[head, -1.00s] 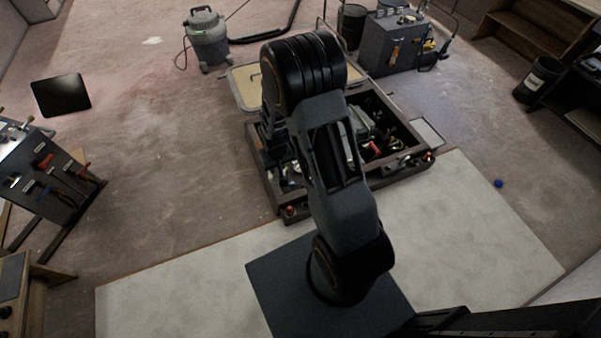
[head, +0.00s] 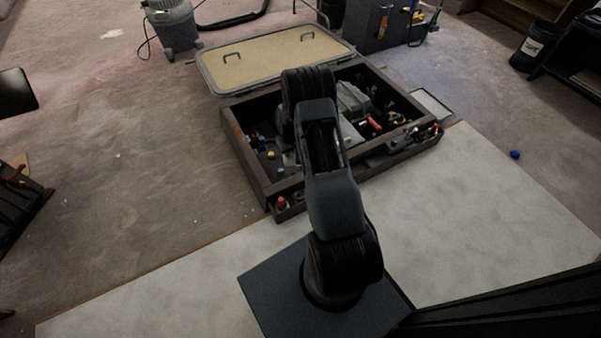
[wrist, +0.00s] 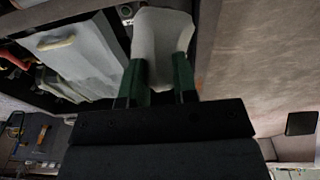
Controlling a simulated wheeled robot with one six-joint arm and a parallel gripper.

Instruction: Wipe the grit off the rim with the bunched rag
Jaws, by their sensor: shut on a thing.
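My gripper (wrist: 158,72) shows in the wrist view, its two green fingers shut on a pale grey-white bunched rag (wrist: 162,32). In the head view my own arm hides the gripper and rag. In the wrist view the rim (wrist: 209,35) runs just right of the rag. I cannot tell whether the rag touches it. A faint orange-brown patch shows on the rim's left side in the head view; I cannot make out grit for certain.
The compartment holds a grey case (head: 352,100) and several small tools and fittings. A tan hatch lid (head: 275,58) with two handles lies behind it. A grey vacuum (head: 174,25) stands at the back left. Open floor (head: 130,170) lies to the left; a blue item (head: 515,154) lies right.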

